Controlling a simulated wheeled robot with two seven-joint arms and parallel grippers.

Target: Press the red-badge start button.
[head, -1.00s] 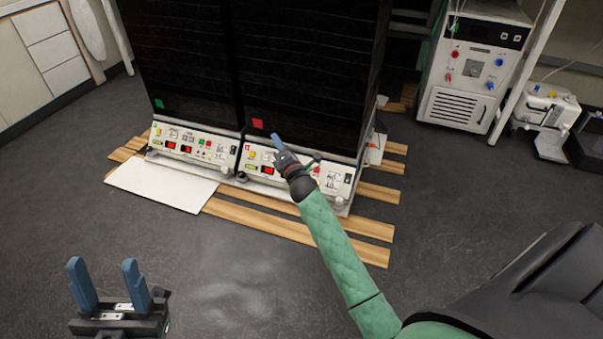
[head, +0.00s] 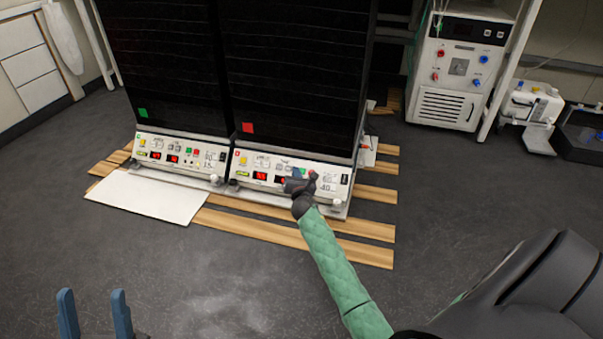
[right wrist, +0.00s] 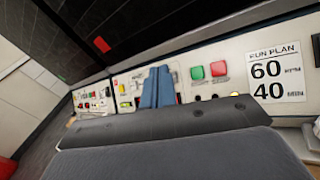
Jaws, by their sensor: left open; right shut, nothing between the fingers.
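The red-badge unit is the right one of two dark cabinets, with a red badge (head: 248,127) above its white control panel (head: 243,167). In the right wrist view its green button (right wrist: 197,72) sits left of a red button (right wrist: 218,68), with labels beneath too blurred to read surely. My right gripper (head: 297,173) is shut and empty in front of this panel. Its blue fingers (right wrist: 158,80) appear just left of the green button; I cannot tell whether they touch the panel. My left gripper (head: 93,295) is open and empty at the lower left, far from the panel.
The green-badge unit (head: 143,113) stands directly left with a similar panel. A white board (head: 147,197) and wooden slats (head: 260,230) lie on the floor in front. A white machine (head: 447,80) stands at the back right. The dark floor between is clear.

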